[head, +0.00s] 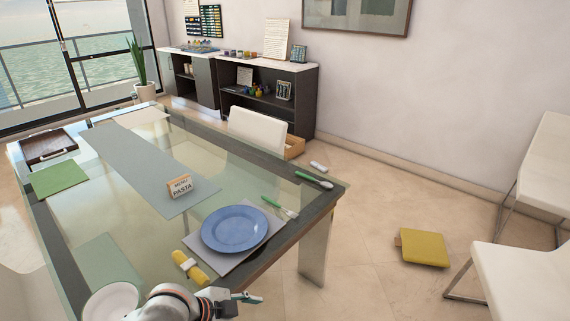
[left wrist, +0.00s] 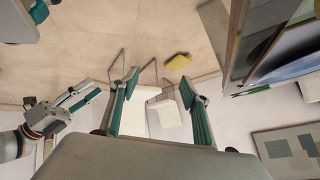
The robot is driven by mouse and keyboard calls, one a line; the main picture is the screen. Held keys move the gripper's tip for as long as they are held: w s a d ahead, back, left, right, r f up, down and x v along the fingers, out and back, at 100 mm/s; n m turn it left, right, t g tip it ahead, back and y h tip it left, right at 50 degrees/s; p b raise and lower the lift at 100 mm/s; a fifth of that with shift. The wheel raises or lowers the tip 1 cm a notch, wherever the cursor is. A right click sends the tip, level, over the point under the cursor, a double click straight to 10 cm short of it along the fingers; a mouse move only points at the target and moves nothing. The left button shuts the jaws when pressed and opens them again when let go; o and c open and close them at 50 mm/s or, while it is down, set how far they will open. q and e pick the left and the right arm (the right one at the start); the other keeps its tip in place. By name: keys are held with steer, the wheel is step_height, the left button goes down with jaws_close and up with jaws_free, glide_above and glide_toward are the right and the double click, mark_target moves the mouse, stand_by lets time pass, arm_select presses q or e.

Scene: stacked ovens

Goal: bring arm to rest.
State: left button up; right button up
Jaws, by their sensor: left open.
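My left arm enters at the bottom of the head view, in front of the glass table's near edge. Its gripper (head: 246,297) points right, beyond the table corner, and looks empty. In the left wrist view my left gripper (left wrist: 158,84) has its two teal-padded fingers spread apart, with nothing between them but distant white chairs. My right gripper (left wrist: 82,97) shows at the left of that view, apart from the left one; its jaw opening is unclear. The right arm is not seen in the head view.
A yellow cushion (head: 424,248) lies on the floor. White chairs (head: 525,275) stand right. Floor between table and chairs is mostly clear.

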arm_select(q)
steer(key=s+a+f+n+t, duration=0.2)
steer(key=s+f+n+t, duration=0.1)
steer(key=n, duration=0.4)
steer(key=shift+a+f+t+y, duration=0.15)
steer(key=shift+f+t+y, duration=0.25)
steer(key=shift+f, duration=0.5)
steer(key=s+a+f+n+y, duration=0.1)
steer(key=s+a, duration=0.2)
steer(key=s+a+f+n+t+y, duration=0.1)
steer(key=s+a+f+n, duration=0.1)
steer(key=s+a, duration=0.1)
steer(key=s+a+f+n+t+y, duration=0.1)
steer(key=s+a+f+n, duration=0.1)
steer(key=s+a, duration=0.1)
steer(key=shift+s+a+f+y, duration=0.15)
steer(key=shift+a+y, duration=0.15)
steer(key=shift+a, duration=0.4)
steer(key=shift+c, duration=0.5)
